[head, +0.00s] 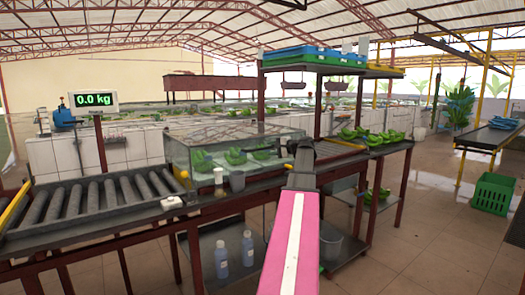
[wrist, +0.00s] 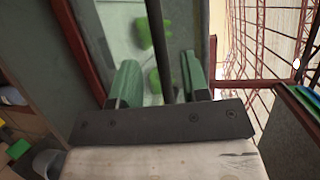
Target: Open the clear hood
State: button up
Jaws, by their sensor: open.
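The clear hood (head: 225,150) is a transparent box with a dark frame on the work table, and it looks closed. Green bananas (head: 235,156) show through its walls. In the wrist view, the clear panel (wrist: 120,25) lies beyond my gripper (wrist: 160,75), with green fruit (wrist: 143,33) behind it. The two green fingers are apart, one on each side of a dark bar (wrist: 157,30), which appears to be the hood's handle. Contact cannot be told. In the head view, my pink arm reaches the hood's right end and its dark wrist hides the fingertips.
A roller conveyor (head: 95,198) adjoins the hood's left. Loose banana bunches (head: 370,138) lie on the table to the right, under a raised shelf (head: 340,69) with blue trays. Bottles (head: 221,258) stand on the lower shelf. A green crate (head: 494,193) stands on the open floor at right.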

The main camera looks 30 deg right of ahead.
aim_at(264, 149)
jog(key=shift+x, duration=2.7)
jog(key=shift+c, duration=0.2)
grip_shut()
